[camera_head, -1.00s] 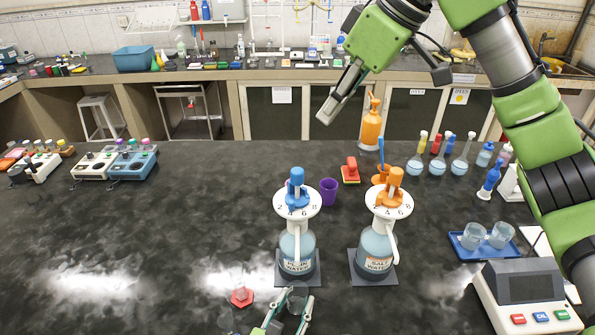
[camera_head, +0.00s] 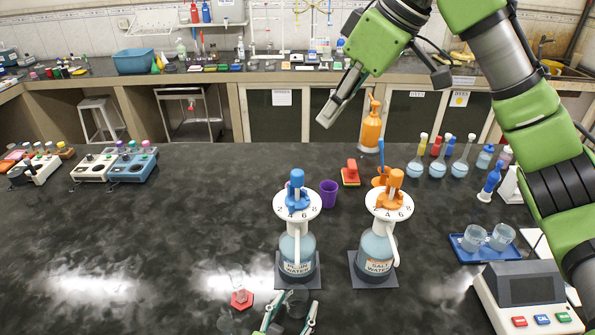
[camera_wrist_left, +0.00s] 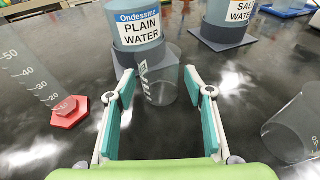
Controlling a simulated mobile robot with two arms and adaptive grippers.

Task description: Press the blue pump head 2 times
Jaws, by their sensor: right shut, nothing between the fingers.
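The blue pump head (camera_head: 297,192) sits upright on the plain-water bottle (camera_head: 297,254), above a white numbered dial (camera_head: 282,205). The bottle's lower part and "PLAIN WATER" label show in the left wrist view (camera_wrist_left: 140,32). My left gripper (camera_head: 297,303) is open, low on the near side of this bottle. In the left wrist view its fingers (camera_wrist_left: 165,92) are spread, with a clear beaker (camera_wrist_left: 160,85) at their tips, in front of the bottle. My right gripper (camera_head: 328,115) is shut and empty, high above the bench, right of the blue pump head. Neither gripper touches the pump head.
The salt-water bottle (camera_head: 375,252) with an orange pump head stands close on the right. A graduated cylinder with a red base (camera_head: 241,299) stands left of my left gripper. Another clear vessel (camera_wrist_left: 292,128) is at right in the left wrist view. The bench's left side is mostly clear.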

